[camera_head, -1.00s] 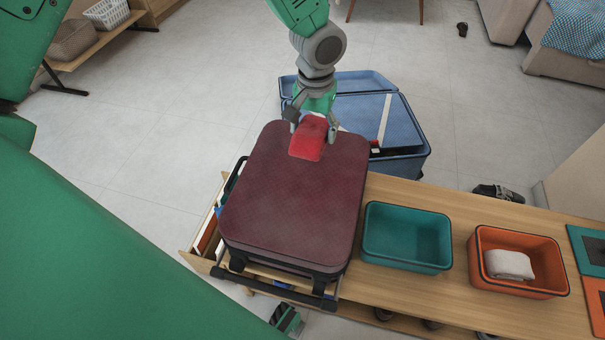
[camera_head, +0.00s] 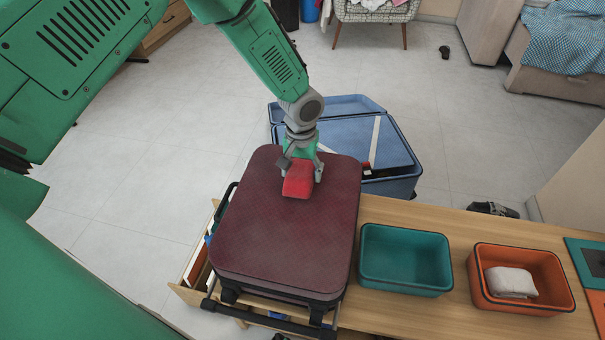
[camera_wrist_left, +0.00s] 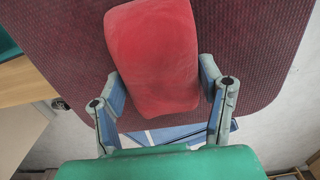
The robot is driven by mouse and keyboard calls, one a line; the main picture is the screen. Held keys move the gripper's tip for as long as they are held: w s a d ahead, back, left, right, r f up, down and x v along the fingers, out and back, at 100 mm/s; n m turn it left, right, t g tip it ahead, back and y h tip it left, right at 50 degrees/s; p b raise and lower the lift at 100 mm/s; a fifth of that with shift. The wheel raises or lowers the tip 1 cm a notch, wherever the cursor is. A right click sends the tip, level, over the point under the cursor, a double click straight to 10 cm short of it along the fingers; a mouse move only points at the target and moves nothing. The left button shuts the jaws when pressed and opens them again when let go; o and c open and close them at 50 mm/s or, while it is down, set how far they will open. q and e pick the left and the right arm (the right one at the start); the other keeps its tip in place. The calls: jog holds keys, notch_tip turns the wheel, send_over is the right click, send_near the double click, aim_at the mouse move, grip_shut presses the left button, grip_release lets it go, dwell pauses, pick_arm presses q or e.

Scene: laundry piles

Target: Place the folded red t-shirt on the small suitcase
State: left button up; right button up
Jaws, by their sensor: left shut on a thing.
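The folded red t-shirt (camera_head: 298,183) is a small bright red bundle over the far part of the small suitcase (camera_head: 285,225). The suitcase is dark maroon and lies flat at the bench's left end. My left gripper (camera_head: 302,171) is shut on the t-shirt, with a finger on each side. In the left wrist view the t-shirt (camera_wrist_left: 153,55) sits between the fingers (camera_wrist_left: 165,100), with the maroon suitcase top (camera_wrist_left: 250,45) behind it. I cannot tell whether the t-shirt touches the suitcase top. My right gripper is not in view.
A teal bin (camera_head: 405,260) and an orange bin (camera_head: 480,285) holding a white folded cloth (camera_head: 511,282) stand on the wooden bench (camera_head: 455,223), right of the suitcase. An open blue suitcase (camera_head: 398,186) lies on the floor behind. Most of the maroon top is clear.

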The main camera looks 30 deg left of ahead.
aim_at(299, 168)
pick_arm(q)
jog(key=shift+a+f, duration=0.2)
jog(key=shift+a, duration=0.35)
jog(key=o, duration=1.3)
jog(key=shift+c, duration=0.2)
jog(key=shift+d+r, duration=0.1)
jog(key=shift+d, duration=0.25)
jog(key=shift+d+r, duration=0.15)
jog(key=shift+r, duration=0.05)
jog(key=r+p, duration=0.1)
jog(key=r, duration=0.6)
jog(key=r+p, duration=0.1)
jog(key=r, duration=0.3)
jog(key=shift+a+p, duration=0.25)
jog(key=shift+p, duration=0.1)
jog(key=shift+d+r, duration=0.2)
jog(key=shift+r, duration=0.15)
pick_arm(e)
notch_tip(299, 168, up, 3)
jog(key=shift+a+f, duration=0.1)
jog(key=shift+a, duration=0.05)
pick_arm(q)
jog(key=shift+a+f, duration=0.1)
jog(key=shift+a, duration=0.2)
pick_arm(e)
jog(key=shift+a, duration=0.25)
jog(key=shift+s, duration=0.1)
